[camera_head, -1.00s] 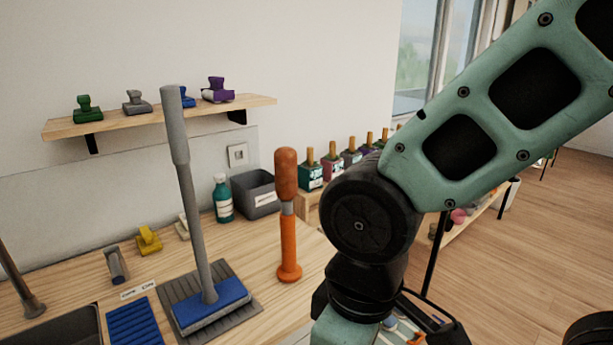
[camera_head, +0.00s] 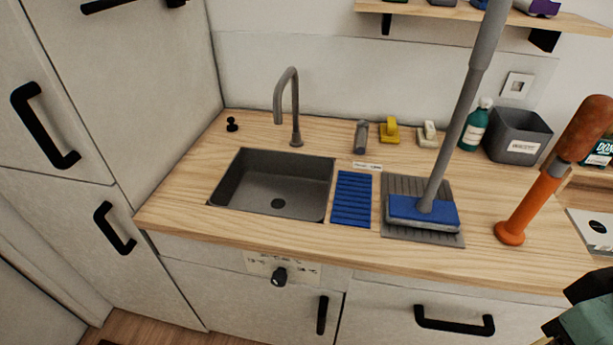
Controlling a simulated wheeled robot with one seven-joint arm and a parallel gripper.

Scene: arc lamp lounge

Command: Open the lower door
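On the left stands a tall white cabinet with two doors, one above the other. The lower door (camera_head: 85,235) has a black bar handle (camera_head: 114,228) near its upper right and looks shut. The upper door (camera_head: 60,120) has a larger black handle (camera_head: 45,126) and also looks shut. Under the counter is a white front with an upright black handle (camera_head: 322,315). Only a small dark and green part of my own arm shows at the lower right corner. My gripper's fingers cannot be made out there.
A wooden counter (camera_head: 160,205) holds a grey sink (camera_head: 272,185) with a faucet (camera_head: 292,105), a blue ribbed mat (camera_head: 352,198), a blue-headed brush tool (camera_head: 424,210) and an orange tool (camera_head: 530,205). Wood floor shows at the bottom left.

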